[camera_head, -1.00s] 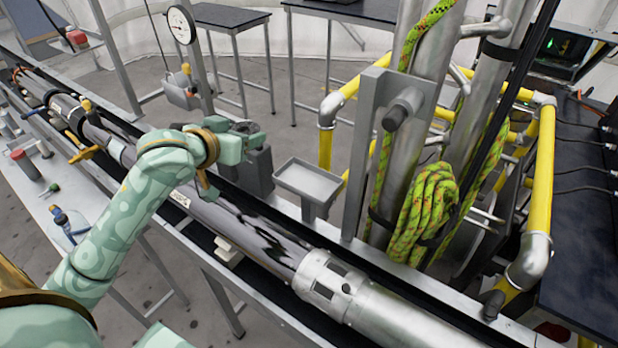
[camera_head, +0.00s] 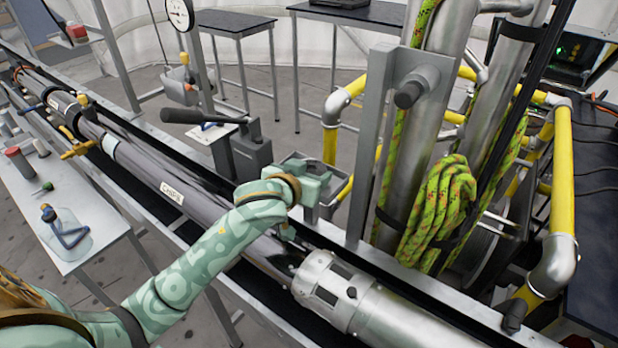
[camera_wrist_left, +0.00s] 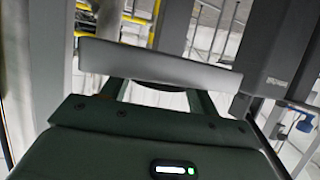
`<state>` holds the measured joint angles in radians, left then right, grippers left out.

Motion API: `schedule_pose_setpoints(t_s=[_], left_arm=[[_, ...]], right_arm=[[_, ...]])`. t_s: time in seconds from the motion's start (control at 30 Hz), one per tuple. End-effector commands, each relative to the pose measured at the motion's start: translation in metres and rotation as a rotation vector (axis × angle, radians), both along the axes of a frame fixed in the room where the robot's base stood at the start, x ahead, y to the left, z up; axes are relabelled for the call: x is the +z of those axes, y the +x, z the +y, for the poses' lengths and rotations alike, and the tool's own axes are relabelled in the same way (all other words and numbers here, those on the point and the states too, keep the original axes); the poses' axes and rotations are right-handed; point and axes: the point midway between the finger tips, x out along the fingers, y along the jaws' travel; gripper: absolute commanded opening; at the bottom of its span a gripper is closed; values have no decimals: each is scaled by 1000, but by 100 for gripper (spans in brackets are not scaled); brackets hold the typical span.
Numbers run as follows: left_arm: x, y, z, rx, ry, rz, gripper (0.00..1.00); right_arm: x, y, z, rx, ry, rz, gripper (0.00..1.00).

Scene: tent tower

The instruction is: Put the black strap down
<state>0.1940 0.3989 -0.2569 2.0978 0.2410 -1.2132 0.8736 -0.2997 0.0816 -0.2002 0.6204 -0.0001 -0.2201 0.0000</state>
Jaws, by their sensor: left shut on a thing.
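My left gripper (camera_head: 318,188) is over the small grey tray (camera_head: 328,208) beside the long pipe. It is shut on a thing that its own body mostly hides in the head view. In the left wrist view a thin dark strip, seemingly the black strap (camera_wrist_left: 155,86), shows between the finger ends of the left gripper (camera_wrist_left: 158,92). The pale edge of the tray (camera_wrist_left: 150,62) lies just beyond the fingers. I cannot tell whether the strap touches the tray. My right gripper is not in view.
A grey block with a black lever (camera_head: 205,117) stands left of the tray. A grey post (camera_head: 372,150) and upright pipes with a green rope coil (camera_head: 440,210) stand to the right. The long pipe (camera_head: 180,195) runs below my arm. Yellow rails (camera_head: 562,180) are farther right.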

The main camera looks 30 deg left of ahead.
Motion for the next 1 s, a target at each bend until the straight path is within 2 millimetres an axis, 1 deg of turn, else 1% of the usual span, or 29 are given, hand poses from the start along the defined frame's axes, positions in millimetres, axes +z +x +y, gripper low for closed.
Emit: schedule_pose_setpoints(t_s=[0.27,0.3,0.33,0.37,0.67,0.73,0.87,1.0], left_arm=[[0,0,0,0,-1,0,36],[-1,0,0,1,-1,1,68],[-1,0,0,1,0,0,77],[-1,0,0,1,0,0,82],[2,0,0,0,0,-1,82],[4,-6,0,0,-1,1,82],[15,-28,-2,0,-2,0,82],[29,-60,-3,1,-2,0,82]], right_arm=[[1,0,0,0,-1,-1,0],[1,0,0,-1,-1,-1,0],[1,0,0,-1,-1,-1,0],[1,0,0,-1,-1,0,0],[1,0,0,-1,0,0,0],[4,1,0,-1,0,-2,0],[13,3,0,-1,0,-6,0],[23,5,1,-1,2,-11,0]])
